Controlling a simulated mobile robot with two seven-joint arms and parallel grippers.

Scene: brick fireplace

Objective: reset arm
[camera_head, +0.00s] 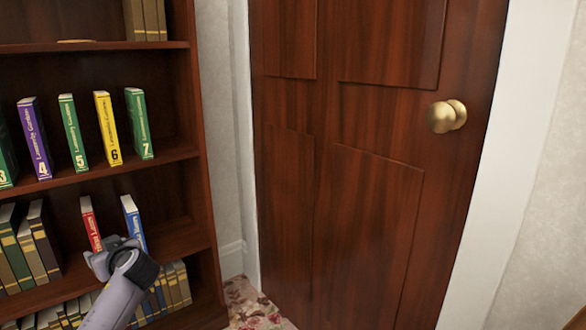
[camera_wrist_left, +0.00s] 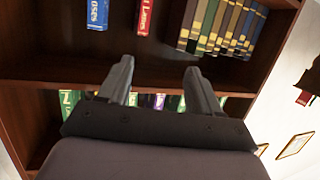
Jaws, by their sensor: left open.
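My left gripper (camera_head: 112,252) is in front of the lower shelves of the bookcase, low at the left of the head view. In the wrist view its two fingers (camera_wrist_left: 158,72) stand apart with nothing between them. Near it in the head view, a red book (camera_head: 91,222) and a blue book (camera_head: 133,220) stand on a shelf, their lower parts partly covered by the gripper. The wrist view looks upside down and shows the blue book (camera_wrist_left: 98,14) and red book (camera_wrist_left: 146,16) beyond the fingers. My right arm does not show.
The dark wooden bookcase (camera_head: 187,160) holds several numbered green, purple and yellow books (camera_head: 107,128) on the shelf above and brown books (camera_head: 38,250) lower down. A closed wooden door (camera_head: 375,140) with a brass knob (camera_head: 446,116) stands to the right. A flowered carpet (camera_head: 250,305) shows between them.

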